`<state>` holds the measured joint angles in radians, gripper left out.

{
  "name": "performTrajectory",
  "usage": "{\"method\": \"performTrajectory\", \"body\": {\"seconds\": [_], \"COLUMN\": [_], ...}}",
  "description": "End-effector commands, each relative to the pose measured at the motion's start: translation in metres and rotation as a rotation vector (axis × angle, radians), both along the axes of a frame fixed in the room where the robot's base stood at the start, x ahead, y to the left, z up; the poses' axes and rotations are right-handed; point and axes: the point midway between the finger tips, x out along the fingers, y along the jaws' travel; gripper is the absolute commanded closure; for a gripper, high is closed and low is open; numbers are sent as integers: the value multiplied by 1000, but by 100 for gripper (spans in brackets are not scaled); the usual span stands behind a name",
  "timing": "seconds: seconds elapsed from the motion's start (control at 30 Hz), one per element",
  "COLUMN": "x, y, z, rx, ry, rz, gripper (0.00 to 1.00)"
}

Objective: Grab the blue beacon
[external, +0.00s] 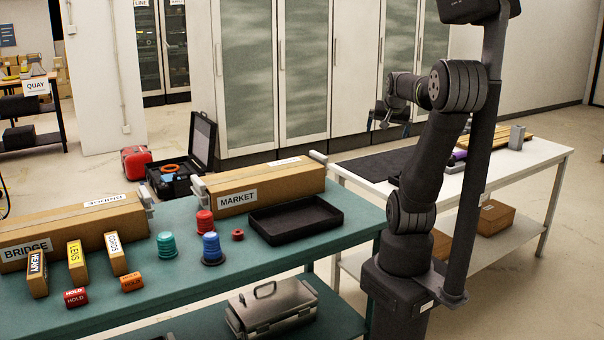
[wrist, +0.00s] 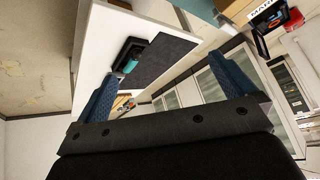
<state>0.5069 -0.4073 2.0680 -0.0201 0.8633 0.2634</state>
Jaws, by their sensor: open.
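The blue beacon (external: 211,248) stands upright on the green table, with a dark ring around its base. A red beacon (external: 205,222) is close behind it and a teal beacon (external: 167,245) stands to its left. My gripper (external: 384,120) is well away, up to the right and beyond the green table, near the white table. In the wrist view its two blue-grey fingers (wrist: 168,82) are spread apart with nothing between them. The blue beacon cannot be made out in the wrist view.
The BRIDGE box (external: 75,228), upright labelled blocks and HOLD blocks (external: 76,297) are at left. The white table (external: 535,160) carries a dark mat (wrist: 158,62).

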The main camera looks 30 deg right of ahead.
Motion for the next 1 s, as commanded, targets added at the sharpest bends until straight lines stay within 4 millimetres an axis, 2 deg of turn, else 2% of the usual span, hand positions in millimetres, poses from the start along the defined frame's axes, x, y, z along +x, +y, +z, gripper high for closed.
{"method": "performTrajectory", "body": {"seconds": [0.07, 0.2, 0.57, 0.67, 0.87, 0.97, 1.0], "x": [0, 0, 6, 21, 70, 99, 110], "y": [0, 0, -3, -9, -29, -14, -1], "z": [0, 0, 3, 9, 25, 23, 22], "rx": [0, 0, 0, 4, 12, 22, 23], "ry": [0, 0, 5, 17, 57, 103, 115], "rz": [0, 0, 0, -4, -17, 40, 85], "gripper": [2, 29, 30, 30, 30, 30, 30]}}
